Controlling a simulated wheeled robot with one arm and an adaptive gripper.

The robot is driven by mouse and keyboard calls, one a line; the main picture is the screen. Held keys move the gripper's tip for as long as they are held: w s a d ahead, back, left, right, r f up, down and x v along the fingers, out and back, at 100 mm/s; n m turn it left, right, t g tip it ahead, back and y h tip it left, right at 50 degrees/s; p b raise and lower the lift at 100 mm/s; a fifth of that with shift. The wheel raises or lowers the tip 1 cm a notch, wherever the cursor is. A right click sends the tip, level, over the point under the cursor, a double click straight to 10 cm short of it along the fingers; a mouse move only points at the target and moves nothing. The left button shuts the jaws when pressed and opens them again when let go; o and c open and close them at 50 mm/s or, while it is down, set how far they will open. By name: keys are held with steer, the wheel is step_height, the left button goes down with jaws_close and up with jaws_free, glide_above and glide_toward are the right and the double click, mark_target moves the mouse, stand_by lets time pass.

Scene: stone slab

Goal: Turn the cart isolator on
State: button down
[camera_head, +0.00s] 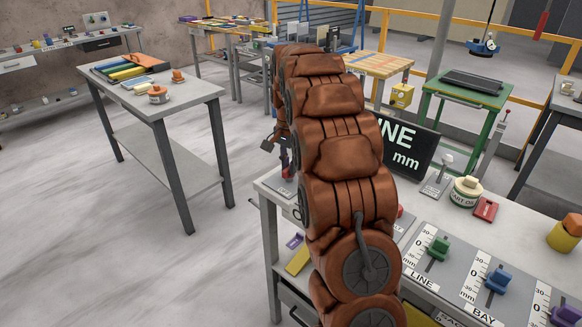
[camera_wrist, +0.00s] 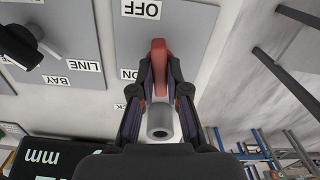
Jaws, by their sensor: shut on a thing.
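In the wrist view, a red lever handle (camera_wrist: 157,52) stands on a grey panel plate (camera_wrist: 190,25) with an "OFF" label (camera_wrist: 140,9) at the top and a partly hidden "ON" label (camera_wrist: 129,74) lower left. My gripper (camera_wrist: 161,78) is shut on the red handle, one dark finger on each side. A grey round post end (camera_wrist: 160,119) shows between the fingers. The plate's name label is mostly hidden. In the head view, my brown arm covers most of the gripper; a bit of red (camera_head: 287,165) shows left of it.
A black knob (camera_wrist: 22,47) with "LINE" and "BAY" labels is beside the plate. A dark "LINE mm" display (camera_head: 403,147) stands on the bench behind my arm. Coloured sliders, including a green one (camera_head: 438,247), are to the right. Open floor (camera_head: 80,230) lies left of the bench.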

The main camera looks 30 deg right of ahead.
steer(key=shift+a+m, duration=0.15)
steer(key=shift+m, duration=0.75)
steer(key=c, duration=1.3)
jaws_free()
steer(key=shift+a, duration=0.1)
steer(key=shift+o, duration=0.7)
steer(key=shift+r, duration=0.1)
step_height(320, 180, up, 12)
